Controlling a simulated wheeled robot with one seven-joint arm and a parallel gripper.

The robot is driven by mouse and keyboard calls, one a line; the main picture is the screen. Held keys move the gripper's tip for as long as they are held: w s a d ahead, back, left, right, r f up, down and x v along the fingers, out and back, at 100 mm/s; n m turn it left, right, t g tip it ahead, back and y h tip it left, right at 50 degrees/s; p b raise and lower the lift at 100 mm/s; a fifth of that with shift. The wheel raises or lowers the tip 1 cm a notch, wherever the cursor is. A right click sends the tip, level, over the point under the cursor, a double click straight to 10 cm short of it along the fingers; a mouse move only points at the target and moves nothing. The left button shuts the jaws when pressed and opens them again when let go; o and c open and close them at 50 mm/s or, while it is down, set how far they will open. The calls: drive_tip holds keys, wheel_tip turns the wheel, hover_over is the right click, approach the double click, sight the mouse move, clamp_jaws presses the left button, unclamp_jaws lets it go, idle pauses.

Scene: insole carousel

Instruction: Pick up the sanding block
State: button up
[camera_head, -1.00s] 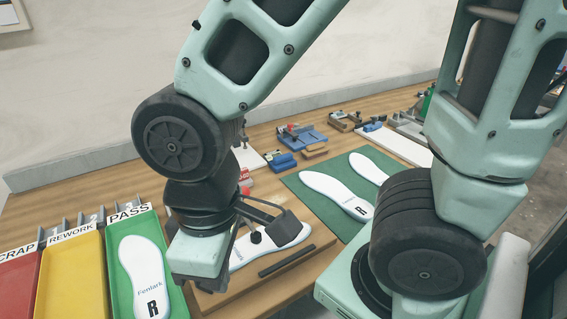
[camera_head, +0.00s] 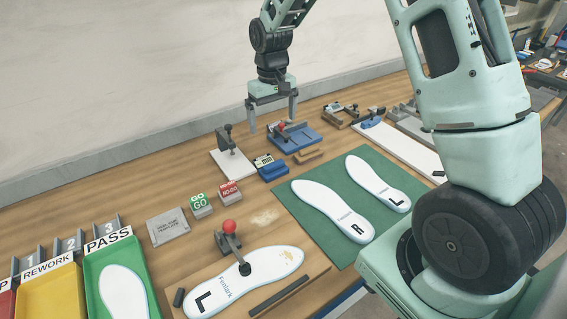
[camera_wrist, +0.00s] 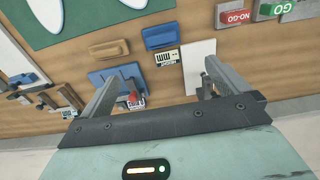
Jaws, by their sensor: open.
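A small tan-brown block (camera_head: 309,156), which looks most like the sanding block, lies on the wooden bench in front of a blue clamp fixture. It also shows in the wrist view as an orange-brown block (camera_wrist: 108,48). A blue block (camera_head: 273,171) lies to its left, beside a small labelled gauge; the wrist view shows this blue block (camera_wrist: 163,36) too. I cannot read any name on either block. My gripper (camera_head: 273,122) is open and empty, pointing down above the back of the bench, behind both blocks. Its fingers also frame the wrist view (camera_wrist: 160,78).
The blue clamp fixture (camera_head: 296,139) with a red knob stands near my gripper. A white plate with a clamp (camera_head: 232,161) is to the left. A green mat (camera_head: 292,205) with two insoles lies in front. The wall (camera_head: 130,80) runs along the back.

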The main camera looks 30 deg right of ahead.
drive_tip(key=p, duration=0.3)
approach(274, 163)
wheel_tip(274, 163, down, 5)
drive_tip(key=shift+f, duration=0.1)
drive_tip(key=shift+f+p, duration=1.2)
drive_tip(key=shift+f, duration=1.5)
drive_tip(key=shift+c, duration=0.3)
drive_tip(key=c, duration=1)
